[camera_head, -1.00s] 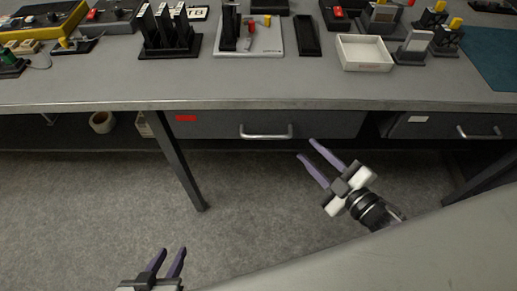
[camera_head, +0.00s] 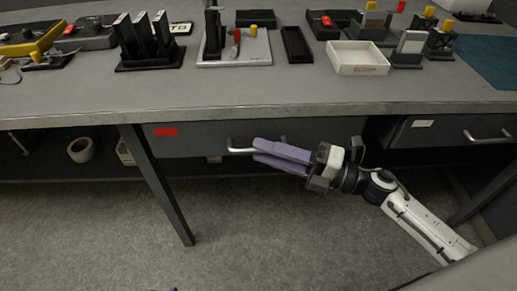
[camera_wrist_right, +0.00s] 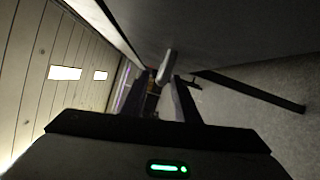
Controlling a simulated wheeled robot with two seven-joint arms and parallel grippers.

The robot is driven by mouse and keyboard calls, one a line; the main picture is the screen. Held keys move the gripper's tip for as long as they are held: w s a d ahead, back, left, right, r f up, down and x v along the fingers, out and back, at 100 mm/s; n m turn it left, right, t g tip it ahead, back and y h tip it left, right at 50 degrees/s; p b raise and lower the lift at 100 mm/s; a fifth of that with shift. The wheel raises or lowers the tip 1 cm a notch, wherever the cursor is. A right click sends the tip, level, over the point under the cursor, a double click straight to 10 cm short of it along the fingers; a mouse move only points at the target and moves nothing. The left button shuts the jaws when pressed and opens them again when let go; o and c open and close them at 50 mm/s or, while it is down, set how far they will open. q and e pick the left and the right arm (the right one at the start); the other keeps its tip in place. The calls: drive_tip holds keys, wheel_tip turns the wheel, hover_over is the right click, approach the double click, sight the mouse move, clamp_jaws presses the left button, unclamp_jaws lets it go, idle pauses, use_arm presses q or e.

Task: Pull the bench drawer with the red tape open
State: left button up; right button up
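The bench drawer (camera_head: 200,139) with the red tape (camera_head: 165,132) sits under the bench top and looks shut. Its silver bar handle (camera_head: 238,150) is partly hidden behind my right gripper's fingers. My right gripper (camera_head: 256,151) reaches in from the right at the handle, its purple fingers a little apart. In the right wrist view, the handle (camera_wrist_right: 166,67) shows between the tips of the spread fingers, with a gap on at least one side. Only a sliver of what seems my left gripper shows at the bottom edge of the head view.
A second drawer (camera_head: 445,130) with a white label is at the right. A bench leg (camera_head: 160,190) stands left of the taped drawer. The bench top (camera_head: 300,100) carries a white tray (camera_head: 358,58) and several holders. The floor (camera_head: 270,230) below the drawer is clear.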

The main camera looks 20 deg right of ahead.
drive_tip(key=shift+x, duration=1.15)
drive_tip(key=shift+f, duration=0.1)
clamp_jaws()
